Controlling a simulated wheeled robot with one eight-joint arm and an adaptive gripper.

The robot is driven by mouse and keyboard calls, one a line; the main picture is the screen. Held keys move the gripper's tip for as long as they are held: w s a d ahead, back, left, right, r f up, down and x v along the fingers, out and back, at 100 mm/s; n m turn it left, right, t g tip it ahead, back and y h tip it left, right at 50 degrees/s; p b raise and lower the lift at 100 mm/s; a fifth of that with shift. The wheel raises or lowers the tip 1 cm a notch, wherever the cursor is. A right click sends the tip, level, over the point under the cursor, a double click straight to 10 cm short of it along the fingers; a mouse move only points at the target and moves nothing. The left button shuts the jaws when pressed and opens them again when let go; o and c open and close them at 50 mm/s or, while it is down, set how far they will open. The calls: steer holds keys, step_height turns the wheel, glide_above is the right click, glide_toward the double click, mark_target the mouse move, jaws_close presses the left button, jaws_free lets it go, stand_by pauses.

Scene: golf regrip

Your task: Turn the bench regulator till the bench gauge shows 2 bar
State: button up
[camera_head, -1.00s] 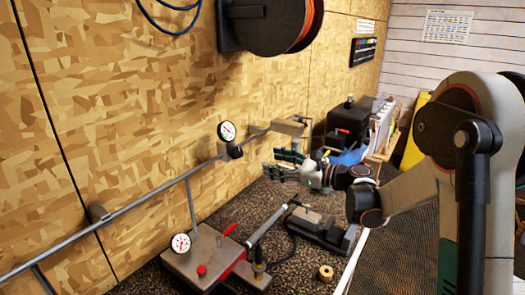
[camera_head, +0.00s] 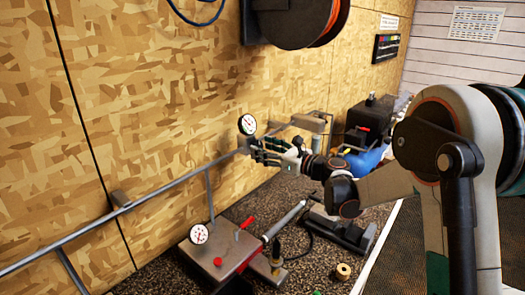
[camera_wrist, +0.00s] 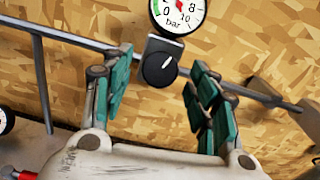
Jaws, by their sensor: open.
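A round white gauge (camera_head: 247,123) sits on the wall pipe, above a grey regulator block with a black round knob; the knob (camera_wrist: 159,69) shows clearly in the wrist view. There the gauge (camera_wrist: 180,12) is cut off by the top edge; "bar", 0, 8 and 10, a green band and part of a red needle show, but I cannot read the value. My gripper (camera_head: 266,151) is open and empty, just right of the block in the head view. In the wrist view its green-padded fingers (camera_wrist: 157,80) stand either side of the knob, apart from it.
A second gauge (camera_head: 199,234) stands on a grey bench box (camera_head: 218,252) with red handles. The pipe (camera_head: 140,200) runs along the wooden wall. A hose reel (camera_head: 295,22) hangs above. A brass ring (camera_head: 343,271) lies on the dark bench top.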

steer(key=shift+w+a, duration=0.3)
steer(key=shift+a, duration=0.2)
steer(key=c, duration=1.1)
steer(key=shift+o, duration=0.2)
steer(key=shift+d+n, duration=0.1)
steer(key=shift+n, duration=0.3)
steer(key=n+g, duration=0.1)
steer(key=n, duration=0.2)
steer(key=n+g+y, duration=0.1)
steer(key=n+g, duration=0.1)
steer(key=n, duration=0.1)
steer(key=shift+w+d+r, duration=0.1)
steer(key=shift+w, duration=0.1)
steer(key=n+g+p, duration=0.1)
steer(key=n, duration=0.2)
steer(key=n+g, duration=0.2)
steer(key=n, duration=0.1)
steer(key=shift+w+r+p, duration=0.1)
steer(key=shift+p, duration=0.3)
steer(key=shift+n, duration=0.3)
